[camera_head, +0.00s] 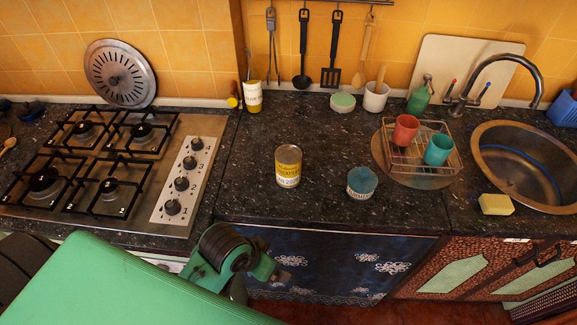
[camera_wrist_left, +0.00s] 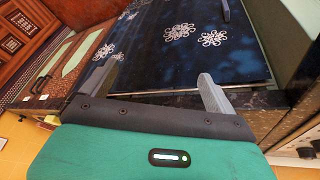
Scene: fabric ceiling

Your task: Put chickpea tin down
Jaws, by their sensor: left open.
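The chickpea tin (camera_head: 288,166), a yellow-labelled can with a metal lid, stands upright on the dark speckled counter (camera_head: 310,205), right of the hob. Nothing holds it. My left arm comes in from the lower left of the head view, its wrist bent in front of the counter edge; its fingers are not clearly visible there. In the left wrist view my left gripper (camera_wrist_left: 160,70) is open and empty, its fingers apart in front of the dark blue patterned curtain (camera_wrist_left: 185,50). The tin does not show in that view. My right gripper is not in view.
A small blue-topped container (camera_head: 362,182) stands right of the tin. A dish rack (camera_head: 417,160) with cups, a sponge (camera_head: 496,204) and the sink (camera_head: 525,165) are farther right. The gas hob (camera_head: 110,165) is left. Counter around the tin is clear.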

